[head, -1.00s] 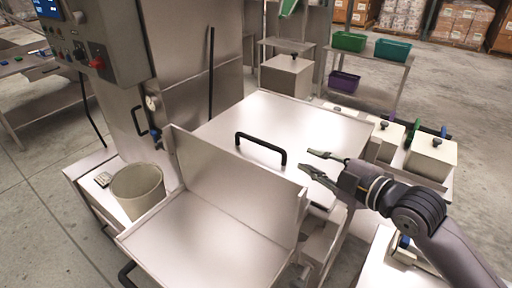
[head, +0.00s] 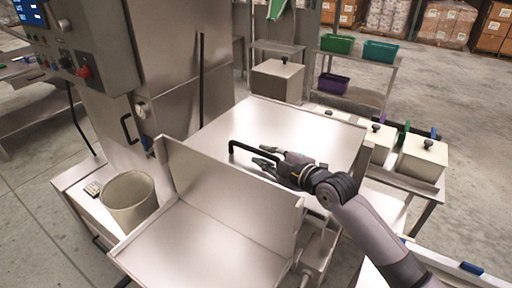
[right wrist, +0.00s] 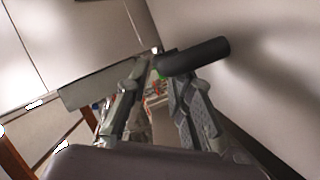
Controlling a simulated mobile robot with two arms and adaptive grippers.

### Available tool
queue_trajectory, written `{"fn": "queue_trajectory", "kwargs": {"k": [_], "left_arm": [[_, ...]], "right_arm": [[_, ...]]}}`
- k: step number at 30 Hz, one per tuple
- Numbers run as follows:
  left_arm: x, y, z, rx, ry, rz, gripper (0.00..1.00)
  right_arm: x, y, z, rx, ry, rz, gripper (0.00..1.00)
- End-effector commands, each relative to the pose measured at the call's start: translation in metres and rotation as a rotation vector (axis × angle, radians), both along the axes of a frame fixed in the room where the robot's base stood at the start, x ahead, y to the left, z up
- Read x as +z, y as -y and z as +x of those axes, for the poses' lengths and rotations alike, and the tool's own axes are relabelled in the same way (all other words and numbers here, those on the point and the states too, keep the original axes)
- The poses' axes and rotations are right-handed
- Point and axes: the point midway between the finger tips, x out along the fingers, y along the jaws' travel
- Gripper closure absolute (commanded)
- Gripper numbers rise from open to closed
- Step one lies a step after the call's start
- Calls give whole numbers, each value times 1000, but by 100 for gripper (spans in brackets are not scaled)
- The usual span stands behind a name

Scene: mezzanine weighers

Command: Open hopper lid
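The hopper lid (head: 315,133) is a flat pale metal plate lying closed on top of the machine. A black bar handle (head: 240,144) stands on it near its front left edge; its right part is hidden behind my right gripper. My right gripper (head: 259,156) is above the lid at the handle, its fingers apart and pointing left. In the right wrist view the handle (right wrist: 200,56) is a dark bar close to the tips of the open fingers (right wrist: 160,88). I cannot tell whether they touch it. My left gripper is not in view.
A raised metal panel and tray (head: 205,240) stand in front of the lid. A beige bucket (head: 130,203) is at the left, below a control box (head: 95,45). Lidded bins (head: 423,157) stand at the right. A shelf with green and purple bins is behind.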

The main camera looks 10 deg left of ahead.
Motion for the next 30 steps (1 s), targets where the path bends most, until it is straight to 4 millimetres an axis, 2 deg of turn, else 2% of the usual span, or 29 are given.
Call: {"fn": "queue_trajectory", "kwargs": {"k": [3, 9, 21, 30], "left_arm": [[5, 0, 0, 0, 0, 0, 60], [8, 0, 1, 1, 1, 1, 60], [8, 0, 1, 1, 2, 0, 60], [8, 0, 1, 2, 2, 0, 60]], "right_arm": [[-2, -16, 12, 0, -1, 1, 79], [-7, -29, 24, 0, 0, 0, 79], [-9, -33, 27, 0, 1, -1, 79], [-9, -33, 27, -1, 1, -1, 99]]}}
